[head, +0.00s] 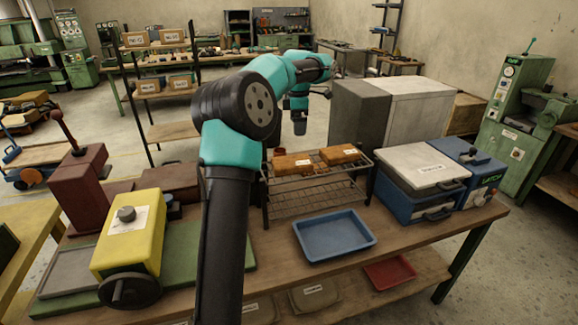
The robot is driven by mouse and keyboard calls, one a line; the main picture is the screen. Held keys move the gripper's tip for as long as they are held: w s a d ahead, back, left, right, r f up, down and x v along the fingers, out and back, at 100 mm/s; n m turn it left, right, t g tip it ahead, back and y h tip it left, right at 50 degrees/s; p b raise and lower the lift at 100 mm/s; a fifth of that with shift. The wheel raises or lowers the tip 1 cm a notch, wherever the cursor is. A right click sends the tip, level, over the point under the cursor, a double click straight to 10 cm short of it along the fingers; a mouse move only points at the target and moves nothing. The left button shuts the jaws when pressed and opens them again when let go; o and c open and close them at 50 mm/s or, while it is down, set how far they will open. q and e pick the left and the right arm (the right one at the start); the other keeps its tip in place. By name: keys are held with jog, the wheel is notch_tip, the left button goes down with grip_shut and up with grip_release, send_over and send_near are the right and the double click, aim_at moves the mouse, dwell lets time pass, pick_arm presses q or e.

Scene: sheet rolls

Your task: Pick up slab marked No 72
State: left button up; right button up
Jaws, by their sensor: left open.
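Two orange-brown slabs with small white labels lie on top of a wire rack: a left slab (291,164) and a right slab (340,155). The labels are too small to read, so I cannot tell which is No 72. My left arm rises from the front edge, bends at the elbow and reaches over to the rack's far side. My left gripper (300,127) points down, open and empty, above and behind the left slab in the picture. Its fingertips are small and hard to make out. My right gripper is not in view.
The wire rack (318,198) stands on a wooden bench. A blue tray (334,236) lies before it. A blue case with a pale lid (422,165) stands to the right, a grey cabinet (359,118) behind. A yellow machine (128,235) stands left of my arm.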

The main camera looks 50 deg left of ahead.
aim_at(292, 161)
pick_arm(q)
jog(key=shift+s+a+r+n, duration=0.7)
jog(key=shift+a+r+n, duration=0.1)
jog(key=shift+r, duration=0.15)
jog(key=shift+f, duration=0.1)
notch_tip(292, 161, down, 12)
jog(key=shift+f, duration=0.1)
jog(key=shift+d, duration=0.1)
jog(key=shift+w+d+f, duration=0.1)
jog(key=shift+f, duration=2.45)
jog(key=shift+c, duration=0.3)
jog(key=c, duration=0.8)
